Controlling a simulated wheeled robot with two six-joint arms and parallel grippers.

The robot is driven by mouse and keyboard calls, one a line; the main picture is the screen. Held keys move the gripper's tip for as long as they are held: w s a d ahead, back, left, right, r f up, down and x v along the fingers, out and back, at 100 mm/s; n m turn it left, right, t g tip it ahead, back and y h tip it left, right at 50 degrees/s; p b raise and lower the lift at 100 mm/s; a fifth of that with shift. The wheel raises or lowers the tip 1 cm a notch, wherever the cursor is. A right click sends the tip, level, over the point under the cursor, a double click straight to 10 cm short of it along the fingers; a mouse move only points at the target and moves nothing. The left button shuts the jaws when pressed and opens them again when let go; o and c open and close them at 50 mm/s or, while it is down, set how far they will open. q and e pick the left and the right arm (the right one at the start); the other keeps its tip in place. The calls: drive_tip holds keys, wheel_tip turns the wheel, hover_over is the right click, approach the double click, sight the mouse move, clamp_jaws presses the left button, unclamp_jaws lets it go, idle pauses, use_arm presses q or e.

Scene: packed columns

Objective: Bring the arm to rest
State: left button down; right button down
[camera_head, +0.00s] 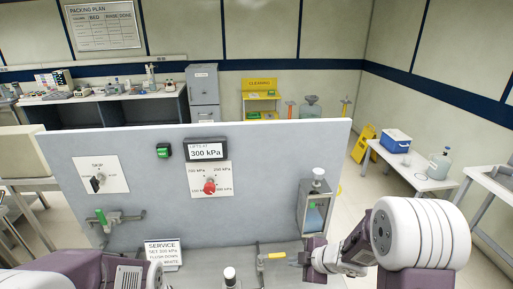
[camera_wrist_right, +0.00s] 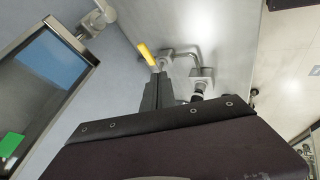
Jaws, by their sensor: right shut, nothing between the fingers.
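My right arm comes in from the lower right. Its gripper (camera_head: 296,259) is shut and empty, at the lower right of the grey panel (camera_head: 270,150), just right of a yellow valve handle (camera_head: 274,255). In the right wrist view the closed fingers (camera_wrist_right: 158,92) point toward the same yellow handle (camera_wrist_right: 147,54); whether they touch it I cannot tell. Purple and white parts of my own body show at the bottom left. My left gripper does not show.
A framed sight-glass box (camera_head: 314,212) stands beside the right gripper. The panel carries a red knob (camera_head: 209,187), a black knob (camera_head: 97,183), a green-handled valve (camera_head: 101,216) and a 300 kPa display (camera_head: 206,150). A service card (camera_head: 162,253) stands low on the left.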

drive_tip(key=s+d+m+g+h+b, duration=0.1)
drive_tip(key=s+m+g+h, duration=0.3)
drive_tip(key=s+m, duration=1.2)
drive_tip(key=shift+s+d+f+m+g, duration=0.35)
drive_tip(key=shift+d+m+g, duration=0.15)
drive_tip(key=shift+d+g, duration=0.15)
drive_tip(key=shift+d, duration=0.1)
